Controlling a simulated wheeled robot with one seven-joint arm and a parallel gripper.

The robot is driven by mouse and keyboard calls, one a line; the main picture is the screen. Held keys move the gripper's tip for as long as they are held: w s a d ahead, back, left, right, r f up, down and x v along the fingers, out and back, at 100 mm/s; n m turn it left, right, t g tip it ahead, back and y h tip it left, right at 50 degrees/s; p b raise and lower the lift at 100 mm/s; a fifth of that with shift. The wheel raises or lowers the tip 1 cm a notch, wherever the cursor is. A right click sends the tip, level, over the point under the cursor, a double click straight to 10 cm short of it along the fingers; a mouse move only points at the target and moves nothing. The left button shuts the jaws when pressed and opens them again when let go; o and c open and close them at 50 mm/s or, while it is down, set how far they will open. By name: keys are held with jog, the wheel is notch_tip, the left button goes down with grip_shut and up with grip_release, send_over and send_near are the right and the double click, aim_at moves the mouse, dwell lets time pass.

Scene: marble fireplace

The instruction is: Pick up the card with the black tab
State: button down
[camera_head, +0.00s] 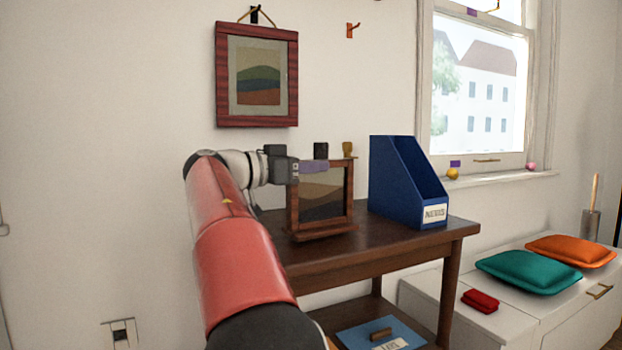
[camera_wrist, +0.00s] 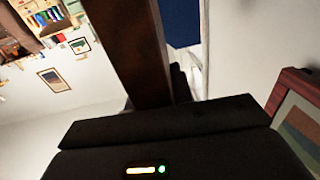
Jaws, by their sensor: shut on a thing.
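The wooden frame stand (camera_head: 350,195) is upright on the dark table with a landscape card (camera_head: 322,190) in it. A black tab (camera_head: 321,150) sticks up at the top of the card, with a brownish-gold tab (camera_head: 348,149) to its right. My gripper (camera_head: 314,167) reaches in from the left at the stand's top edge, just below the black tab. It is shut on the card there; the jaws hide the exact grip. In the wrist view, a dark wooden post (camera_wrist: 135,50) fills the near view and the fingertips do not show clearly.
A blue file box (camera_head: 400,185) stands close to the right of the stand and shows in the wrist view (camera_wrist: 182,22). A framed picture (camera_head: 257,75) hangs on the wall above. The table (camera_head: 330,262) has clear space in front. Cushions lie on the white bench at right.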

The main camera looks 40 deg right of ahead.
jog(key=shift+s+f, duration=0.1)
jog(key=shift+f, duration=0.4)
jog(key=shift+f, duration=0.15)
jog(key=c, duration=1.2)
grip_release()
